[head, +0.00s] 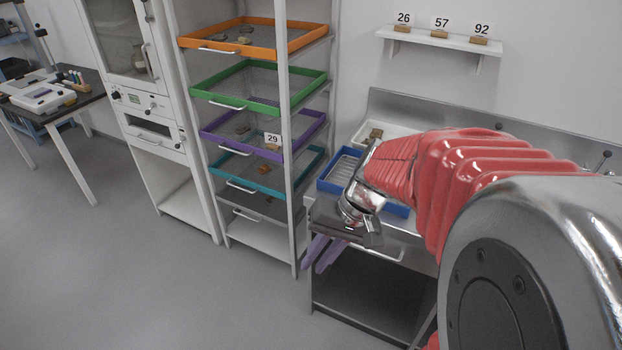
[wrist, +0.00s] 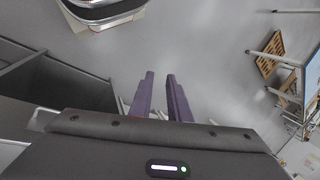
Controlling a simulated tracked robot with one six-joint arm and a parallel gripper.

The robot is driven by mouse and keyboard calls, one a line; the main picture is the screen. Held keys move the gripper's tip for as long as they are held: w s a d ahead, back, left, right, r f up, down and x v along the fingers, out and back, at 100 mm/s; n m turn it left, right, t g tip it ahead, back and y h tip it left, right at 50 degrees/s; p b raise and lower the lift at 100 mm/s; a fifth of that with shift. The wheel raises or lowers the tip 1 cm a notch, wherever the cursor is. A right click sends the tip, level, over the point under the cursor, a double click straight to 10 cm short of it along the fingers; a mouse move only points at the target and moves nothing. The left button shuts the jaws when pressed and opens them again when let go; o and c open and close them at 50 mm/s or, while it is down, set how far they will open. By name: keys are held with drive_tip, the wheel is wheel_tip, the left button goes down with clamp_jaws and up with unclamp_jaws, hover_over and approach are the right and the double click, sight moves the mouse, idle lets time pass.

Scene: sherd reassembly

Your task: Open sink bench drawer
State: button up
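The sink bench (head: 420,225) stands at the right of the head view, with a steel top and a drawer front below its edge. The drawer's pale bar handle (head: 385,256) shows just right of my gripper, and the drawer looks closed. My gripper (head: 318,262) hangs in front of the bench's left end, its purple fingers pointing down and left, and hides the left part of the drawer front. In the wrist view the two fingers (wrist: 160,74) stand apart with an empty gap between them. Whether they touch the bench cannot be told.
A blue tray (head: 327,184) and a white tray (head: 398,132) rest on the bench. Left of it stands a rack with an orange tray (head: 285,45) and several others. A wall shelf (head: 440,40) holds number cards. The floor (head: 130,270) in front is clear.

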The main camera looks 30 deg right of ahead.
drive_tip(key=w+d+f+m+t+y, duration=0.2)
drive_tip(key=w+d+f+m+y, duration=0.15)
drive_tip(key=d+f, duration=0.3)
drive_tip(key=m+t+h, duration=0.3)
drive_tip(key=m+t, duration=0.8)
drive_tip(key=m, duration=0.1)
approach(377, 254)
drive_tip(key=s, duration=0.2)
drive_tip(key=shift+s+d+r, duration=0.1)
drive_tip(key=shift+d+r, duration=0.15)
drive_tip(key=shift+d, duration=0.15)
drive_tip(key=shift+a, duration=0.1)
drive_tip(key=x, duration=1.3)
drive_tip(key=shift+w+f, duration=0.15)
drive_tip(key=shift+w, duration=0.2)
drive_tip(key=shift+c, duration=0.3)
clamp_jaws()
